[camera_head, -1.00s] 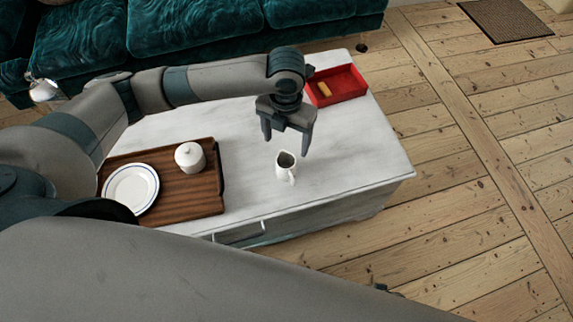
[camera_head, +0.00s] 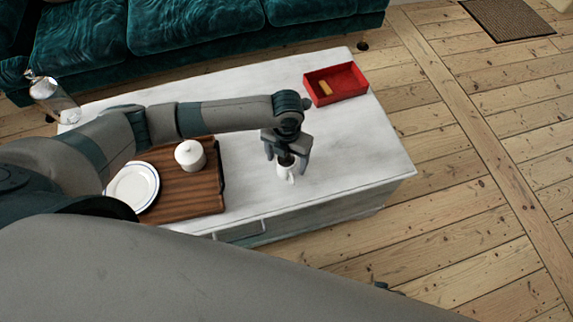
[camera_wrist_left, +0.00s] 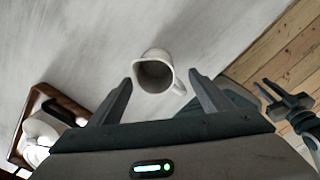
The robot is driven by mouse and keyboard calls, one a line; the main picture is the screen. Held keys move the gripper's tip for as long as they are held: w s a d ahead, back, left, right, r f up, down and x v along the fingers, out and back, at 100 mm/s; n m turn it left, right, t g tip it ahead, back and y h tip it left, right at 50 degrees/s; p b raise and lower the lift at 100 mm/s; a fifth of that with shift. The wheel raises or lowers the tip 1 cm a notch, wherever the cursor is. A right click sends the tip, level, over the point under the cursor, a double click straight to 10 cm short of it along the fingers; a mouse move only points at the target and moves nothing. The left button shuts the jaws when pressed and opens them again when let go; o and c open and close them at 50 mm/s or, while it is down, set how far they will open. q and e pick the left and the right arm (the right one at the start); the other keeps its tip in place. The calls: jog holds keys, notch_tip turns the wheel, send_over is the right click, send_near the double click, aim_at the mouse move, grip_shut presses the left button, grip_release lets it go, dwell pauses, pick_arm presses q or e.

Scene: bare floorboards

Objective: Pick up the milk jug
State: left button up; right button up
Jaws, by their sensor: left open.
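The milk jug (camera_head: 284,173) is small and white and stands upright on the grey-white table. My left gripper (camera_head: 286,160) is open right above it, with its fingers apart, and hides the jug's upper part in the head view. In the left wrist view the jug (camera_wrist_left: 154,73) shows its open mouth, with its handle toward the lower right. It lies between and slightly ahead of the left fingertips (camera_wrist_left: 161,80), with a gap on both sides.
A brown wooden tray (camera_head: 205,200) with a white plate (camera_head: 132,188) and lidded pot (camera_head: 189,155) is left of the jug. A red box (camera_head: 348,91) holding a yellowish block is at the back right. A glass bottle (camera_head: 50,98) stands at the far left. The table's right side is clear.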

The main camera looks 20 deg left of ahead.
pick_arm(q)
jog(key=shift+f, duration=0.1)
jog(key=shift+w+a+f, duration=0.1)
jog(key=shift+w+f, duration=0.15)
jog(key=shift+f, duration=1.05)
jog(key=shift+w+a+f, duration=0.1)
jog(key=shift+w+f, duration=0.1)
jog(key=shift+f, duration=1.05)
jog(key=shift+c, duration=0.5)
jog(key=c, duration=1.2)
jog(key=shift+o, duration=0.2)
jog(key=shift+r, duration=0.1)
jog(key=shift+w+r, duration=0.1)
jog(key=shift+r, duration=0.35)
jog(key=r, duration=0.3)
jog(key=shift+s+d+r, duration=0.15)
jog(key=shift+s+r, duration=0.05)
jog(key=s+d+r, duration=0.6)
jog(key=s+d, duration=0.1)
jog(key=s, duration=0.2)
jog(key=shift+r, duration=0.3)
